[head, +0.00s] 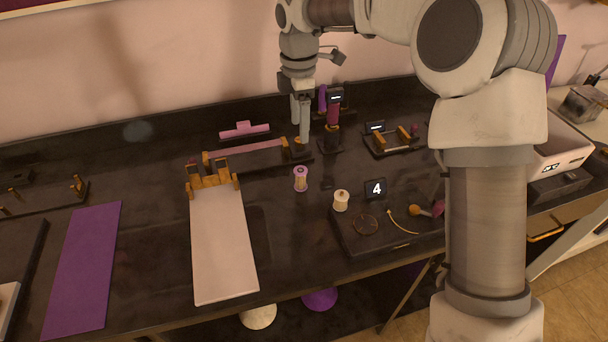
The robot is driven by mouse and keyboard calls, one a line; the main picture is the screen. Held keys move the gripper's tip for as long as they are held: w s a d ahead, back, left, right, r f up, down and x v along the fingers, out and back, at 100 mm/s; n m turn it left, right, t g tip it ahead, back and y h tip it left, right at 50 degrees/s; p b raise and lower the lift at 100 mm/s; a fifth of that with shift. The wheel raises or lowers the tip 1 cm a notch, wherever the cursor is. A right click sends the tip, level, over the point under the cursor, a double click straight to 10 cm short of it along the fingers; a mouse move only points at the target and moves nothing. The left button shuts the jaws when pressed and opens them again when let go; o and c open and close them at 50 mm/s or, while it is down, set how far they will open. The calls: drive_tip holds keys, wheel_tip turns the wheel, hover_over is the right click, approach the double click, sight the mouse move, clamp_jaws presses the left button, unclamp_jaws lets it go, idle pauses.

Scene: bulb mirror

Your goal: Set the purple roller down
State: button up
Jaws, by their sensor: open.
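My gripper (300,132) points down over the back of the dark bench, with its fingers apart and nothing seen between them. Its fingertips are at a small dark block with an orange top (297,149), at the right end of a long pink strip; I cannot tell whether they touch. Just right of the gripper, an upright purple cylinder (323,98) stands beside a purple-handled device (333,112) with a small dark display. I cannot tell for certain which purple piece is the roller. A spool with pale purple ends (300,178) stands upright in front of the gripper.
A pale board (223,245) with orange clamps lies front left, and a purple mat (83,270) left of it. A cream spool (341,200) stands by a dark tray (370,246) marked 4. An orange-ended holder (392,142) is at right. Dark bench between the boards is clear.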

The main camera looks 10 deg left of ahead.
sight(301, 170)
wheel_tip(301, 170, down, 11)
drive_tip(key=shift+f+b, duration=0.2)
drive_tip(key=shift+b, duration=0.5)
drive_tip(key=f, duration=0.5)
drive_tip(key=shift+s+d+b, duration=0.15)
drive_tip(key=shift+s+b, duration=0.1)
drive_tip(key=shift+b, duration=0.1)
clamp_jaws()
